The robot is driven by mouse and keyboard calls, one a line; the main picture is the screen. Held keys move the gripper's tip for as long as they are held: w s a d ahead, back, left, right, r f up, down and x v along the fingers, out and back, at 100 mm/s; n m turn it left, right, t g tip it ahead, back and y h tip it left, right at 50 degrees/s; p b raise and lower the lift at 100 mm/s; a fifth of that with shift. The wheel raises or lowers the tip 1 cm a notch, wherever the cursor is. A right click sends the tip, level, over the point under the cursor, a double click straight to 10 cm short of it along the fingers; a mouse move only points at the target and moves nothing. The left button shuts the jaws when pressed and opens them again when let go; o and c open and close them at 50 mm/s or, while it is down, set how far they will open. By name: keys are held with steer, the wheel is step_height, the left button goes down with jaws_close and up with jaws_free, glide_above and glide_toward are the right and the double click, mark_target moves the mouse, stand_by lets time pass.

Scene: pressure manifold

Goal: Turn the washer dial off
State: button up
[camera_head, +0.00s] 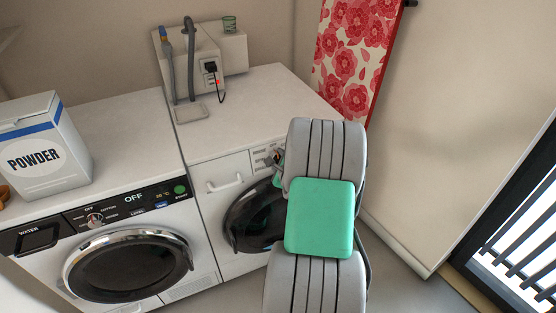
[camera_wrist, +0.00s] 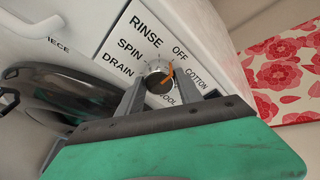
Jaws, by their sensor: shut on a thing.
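The washer dial (camera_wrist: 158,68) is a silver knob with a dark centre and an orange mark on its right side, on a white panel. The labels RINSE, SPIN, DRAIN, OFF and COTTON surround it, with a partly covered one ending in OOL. OFF is above and right of the knob. My gripper (camera_wrist: 160,86) is shut on the dial, one finger on each side. Which label the mark points to is hard to tell. In the head view, my gripper (camera_head: 276,158) is at the right machine's panel, and my arm hides much of it.
The right machine (camera_head: 222,180) has a round dark door below the panel. The left machine (camera_head: 205,268) has its own dial (camera_head: 95,220) and an OFF display. A powder box (camera_head: 45,150) stands on it. A floral ironing board (camera_head: 350,60) leans at the back right.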

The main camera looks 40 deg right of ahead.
steer(key=o, duration=1.4)
steer(key=shift+c, duration=0.2)
steer(key=v, duration=0.7)
steer(key=shift+s+a+r, duration=0.2)
steer(key=shift+s, duration=0.1)
